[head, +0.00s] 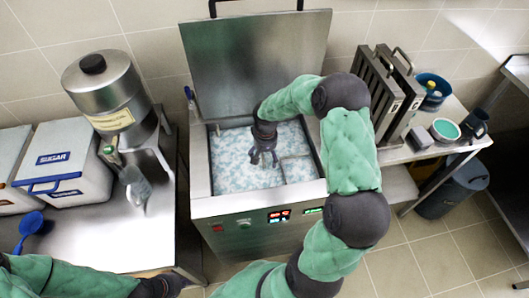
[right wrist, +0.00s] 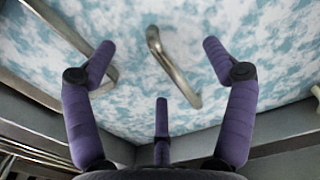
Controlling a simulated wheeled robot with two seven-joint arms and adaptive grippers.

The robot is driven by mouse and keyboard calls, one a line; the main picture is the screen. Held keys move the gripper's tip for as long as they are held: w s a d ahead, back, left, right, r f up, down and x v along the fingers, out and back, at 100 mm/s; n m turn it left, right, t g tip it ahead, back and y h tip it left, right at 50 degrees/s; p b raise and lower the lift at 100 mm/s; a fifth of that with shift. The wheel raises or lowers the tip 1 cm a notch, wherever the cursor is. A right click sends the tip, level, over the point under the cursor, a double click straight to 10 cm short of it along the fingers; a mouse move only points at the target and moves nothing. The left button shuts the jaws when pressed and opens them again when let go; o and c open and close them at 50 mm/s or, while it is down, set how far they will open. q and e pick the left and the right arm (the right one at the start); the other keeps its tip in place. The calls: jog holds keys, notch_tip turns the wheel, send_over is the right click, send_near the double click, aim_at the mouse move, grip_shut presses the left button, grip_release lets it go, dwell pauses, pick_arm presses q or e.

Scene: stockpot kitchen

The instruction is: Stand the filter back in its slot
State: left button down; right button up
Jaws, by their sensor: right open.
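My right gripper (head: 264,158) reaches down into the open tank (head: 258,205), over blue-white foamy liquid. In the right wrist view its fingers (right wrist: 165,85) are spread open with nothing between them. A curved metal handle (right wrist: 172,68) rises from the foam between and beyond the fingertips, apart from them. Any filter body under it is hidden by the foam. A second metal bar (right wrist: 103,75) shows behind the left finger. Two flat grey filters (head: 374,88) with top handles stand upright in a rack at the right. My left gripper (head: 168,285) is partly cut off at the bottom edge; its fingers are unclear.
The raised lid (head: 258,60) stands behind the tank. At left are a metal urn (head: 106,90), a white sugar bin (head: 65,160) and a blue scoop (head: 30,225). The right counter holds a teal-topped bowl (head: 445,130) and a dark mug (head: 476,122). A bin (head: 450,192) stands below.

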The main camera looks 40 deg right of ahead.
notch_tip(320, 180, down, 8)
jog(key=b, duration=0.2)
jog(key=shift+f, duration=0.1)
jog(key=shift+w, duration=0.1)
grip_shut()
jog(key=shift+r+p, duration=3.95)
jog(key=shift+r, duration=2.25)
notch_tip(320, 180, up, 12)
jog(key=p, duration=0.7)
jog(key=shift+p, duration=0.3)
